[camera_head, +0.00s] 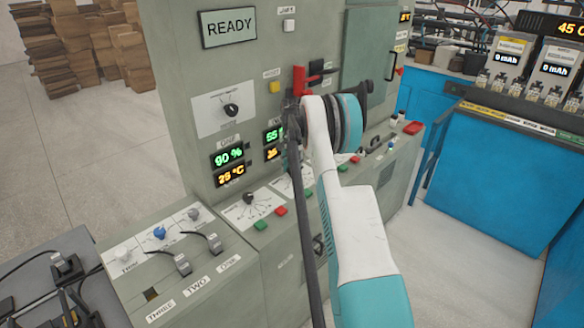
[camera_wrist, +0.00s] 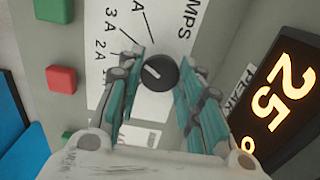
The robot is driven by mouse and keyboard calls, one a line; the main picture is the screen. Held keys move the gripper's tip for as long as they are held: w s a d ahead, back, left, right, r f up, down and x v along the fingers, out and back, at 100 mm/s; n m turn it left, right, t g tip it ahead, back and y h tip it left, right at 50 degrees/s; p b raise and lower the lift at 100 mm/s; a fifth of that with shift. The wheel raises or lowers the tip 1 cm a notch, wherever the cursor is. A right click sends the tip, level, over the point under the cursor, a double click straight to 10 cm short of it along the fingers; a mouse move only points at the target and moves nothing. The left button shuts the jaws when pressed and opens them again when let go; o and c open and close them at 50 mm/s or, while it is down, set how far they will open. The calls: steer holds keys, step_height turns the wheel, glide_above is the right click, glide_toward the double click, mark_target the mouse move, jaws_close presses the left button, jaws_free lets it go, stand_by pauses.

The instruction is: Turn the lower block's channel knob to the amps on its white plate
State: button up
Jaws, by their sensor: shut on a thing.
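In the wrist view a round black knob (camera_wrist: 158,75) with a short white pointer line stands on a white plate (camera_wrist: 118,42). The plate is printed AMPS, with marks including 2 A and 3 A. The pointer slants toward the upper left of that view; the exact mark it meets is unclear. My gripper (camera_wrist: 160,62) is shut on the knob, its teal-padded fingers on either side. In the head view my gripper (camera_head: 293,125) is at the grey cabinet front, where my arm hides this knob.
An orange display reading 25 (camera_wrist: 285,95) is right of the fingers in the wrist view; a red button (camera_wrist: 61,79) is left. In the head view, another plate's knob (camera_head: 231,110) sits below the READY screen (camera_head: 229,28). Switches (camera_head: 182,263) line the lower left console.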

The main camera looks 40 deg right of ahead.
steer(key=o, duration=1.1)
steer(key=shift+c, duration=0.2)
steer(key=shift+r, duration=0.15)
step_height(320, 180, up, 12)
